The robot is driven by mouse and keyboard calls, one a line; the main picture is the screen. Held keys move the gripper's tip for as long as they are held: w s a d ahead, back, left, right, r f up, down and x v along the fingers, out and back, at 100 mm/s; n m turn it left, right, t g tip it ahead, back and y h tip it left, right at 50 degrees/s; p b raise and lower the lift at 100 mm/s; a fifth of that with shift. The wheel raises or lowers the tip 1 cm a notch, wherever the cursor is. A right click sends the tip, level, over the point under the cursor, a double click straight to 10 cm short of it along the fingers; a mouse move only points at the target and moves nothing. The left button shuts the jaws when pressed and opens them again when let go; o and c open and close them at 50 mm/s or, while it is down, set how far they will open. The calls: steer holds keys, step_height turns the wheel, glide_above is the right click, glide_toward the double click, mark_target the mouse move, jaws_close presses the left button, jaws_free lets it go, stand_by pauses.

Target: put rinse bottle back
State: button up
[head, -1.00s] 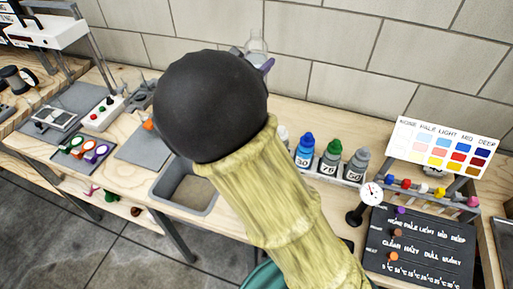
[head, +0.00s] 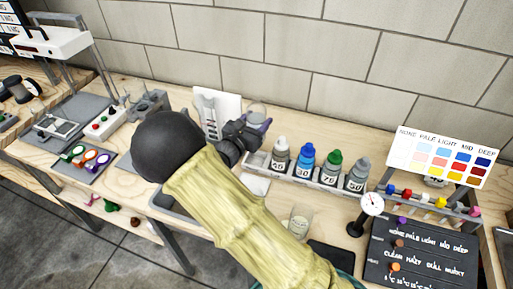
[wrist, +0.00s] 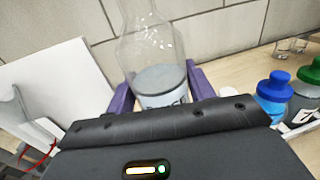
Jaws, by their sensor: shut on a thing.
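A clear bottle (wrist: 158,80) with a narrow neck, some liquid and a label low on its front is between the purple fingers of my gripper (wrist: 163,92) in the wrist view. I take it to be the rinse bottle. My gripper is shut on it, and the bottle looks roughly upright. In the head view the bottle (head: 257,109) shows only in part behind my gripper (head: 256,126), near the back wall, left of the bottle rack (head: 318,177). Its base is hidden, so I cannot tell whether it touches the bench.
The rack holds bottles with white (head: 281,142), blue (head: 307,150), green (head: 334,158) and grey (head: 361,163) caps; its left end looks empty. A white panel (head: 228,104) stands left of my gripper. A glass beaker (head: 299,222) and a dial gauge (head: 371,204) stand in front.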

step_height(320, 180, down, 8)
steer(key=shift+f, duration=0.1)
steer(key=shift+f, duration=1.85)
steer(key=shift+f, duration=0.15)
steer(key=o, duration=1.2)
steer(key=shift+s+a, duration=0.1)
steer(key=b+v, duration=0.1)
steer(key=v, duration=1)
steer(key=shift+s+a, duration=0.2)
steer(key=shift+s, duration=0.15)
steer(key=shift+w, duration=0.1)
